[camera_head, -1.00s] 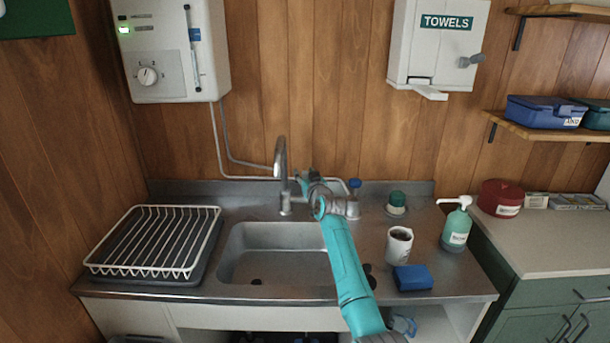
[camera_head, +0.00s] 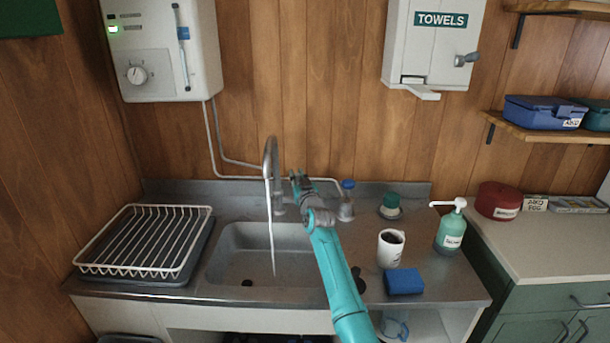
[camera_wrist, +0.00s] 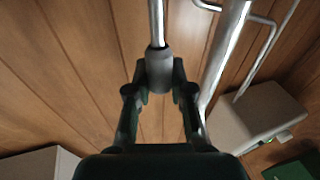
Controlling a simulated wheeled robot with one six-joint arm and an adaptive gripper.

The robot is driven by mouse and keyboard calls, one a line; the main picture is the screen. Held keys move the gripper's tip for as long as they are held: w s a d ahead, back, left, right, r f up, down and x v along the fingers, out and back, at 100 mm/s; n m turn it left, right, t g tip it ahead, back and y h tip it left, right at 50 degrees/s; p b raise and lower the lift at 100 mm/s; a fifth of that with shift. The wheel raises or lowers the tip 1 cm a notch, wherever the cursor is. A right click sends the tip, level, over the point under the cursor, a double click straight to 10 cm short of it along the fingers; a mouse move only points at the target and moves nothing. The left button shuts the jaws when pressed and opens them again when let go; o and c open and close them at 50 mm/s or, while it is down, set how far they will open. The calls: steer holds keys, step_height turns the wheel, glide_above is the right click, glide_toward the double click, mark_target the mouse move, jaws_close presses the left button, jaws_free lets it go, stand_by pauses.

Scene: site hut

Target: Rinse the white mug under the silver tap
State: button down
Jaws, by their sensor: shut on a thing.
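The white mug (camera_head: 388,252) stands upright on the steel counter right of the basin, its inside dark. The silver tap (camera_head: 276,162) rises behind the basin, and its neck also shows in the wrist view (camera_wrist: 222,60). A thin stream of water (camera_head: 272,250) falls from its spout into the basin. My gripper (camera_head: 298,180) is just right of the tap, away from the mug. In the wrist view, my gripper (camera_wrist: 160,92) is shut on the grey end of the tap lever (camera_wrist: 159,68), which has a silver rod.
The sink basin (camera_head: 222,262) is below the spout. A drying rack (camera_head: 145,240) stands left. A blue sponge (camera_head: 404,281), soap bottle (camera_head: 451,234) and green-topped jar (camera_head: 390,206) are near the mug. A blue-capped bottle (camera_head: 346,203) stands close right of my gripper.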

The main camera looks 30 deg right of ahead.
steer(key=c, duration=1)
jaws_free()
steer(key=shift+s, duration=0.15)
steer(key=v, duration=1.1)
steer(key=shift+s, duration=0.35)
steer(key=shift+a+f, duration=0.1)
steer(key=shift+a, duration=0.05)
